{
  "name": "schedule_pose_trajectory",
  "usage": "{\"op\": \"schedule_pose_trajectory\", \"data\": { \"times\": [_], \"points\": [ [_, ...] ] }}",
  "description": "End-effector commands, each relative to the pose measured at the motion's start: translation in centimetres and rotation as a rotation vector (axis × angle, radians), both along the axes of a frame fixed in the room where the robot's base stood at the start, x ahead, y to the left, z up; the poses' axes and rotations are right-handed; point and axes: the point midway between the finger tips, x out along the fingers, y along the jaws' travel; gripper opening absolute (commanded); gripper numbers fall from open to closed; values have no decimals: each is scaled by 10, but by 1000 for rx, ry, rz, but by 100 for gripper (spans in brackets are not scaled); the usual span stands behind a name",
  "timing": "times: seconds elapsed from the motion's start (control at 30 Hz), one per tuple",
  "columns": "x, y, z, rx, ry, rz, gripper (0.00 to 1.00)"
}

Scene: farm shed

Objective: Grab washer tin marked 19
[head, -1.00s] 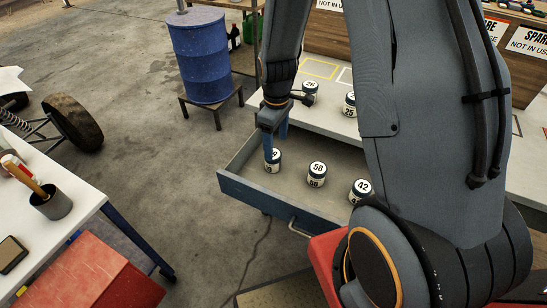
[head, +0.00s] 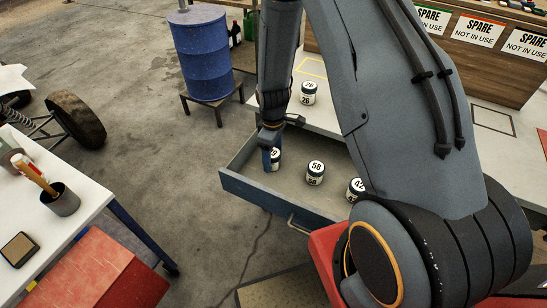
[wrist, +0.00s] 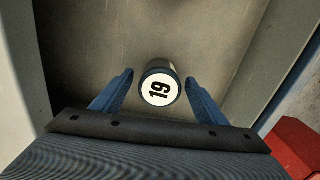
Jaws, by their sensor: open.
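The washer tin marked 19 (wrist: 159,88) stands in the drawer, a dark tin with a white numbered lid. In the wrist view it sits between the tips of my gripper's (wrist: 157,92) two blue fingers, with a gap on each side. My gripper is open and holds nothing. In the head view my gripper (head: 270,158) reaches down into the left end of the drawer and partly hides the tin (head: 277,160).
The open drawer (head: 262,192) also holds tins marked 58 (head: 315,173) and 42 (head: 356,189), right of tin 19. A tin marked 26 (head: 308,93) stands on the white bench top. The drawer walls are close around my gripper.

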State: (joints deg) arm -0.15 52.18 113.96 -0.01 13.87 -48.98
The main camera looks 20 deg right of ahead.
Motion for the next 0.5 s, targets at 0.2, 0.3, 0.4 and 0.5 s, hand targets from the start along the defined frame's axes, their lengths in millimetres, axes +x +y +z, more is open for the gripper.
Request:
{"op": "schedule_pose_trajectory", "data": {
  "times": [0.2, 0.3, 0.4, 0.5],
  "points": [
    [0, 0, -10, 1, 1, 0, 67],
    [0, 0, -10, 0, 0, 0, 67],
    [0, 0, -10, 0, 0, 0, 65],
    [0, 0, -9, 0, 0, 0, 48]
  ]
}}
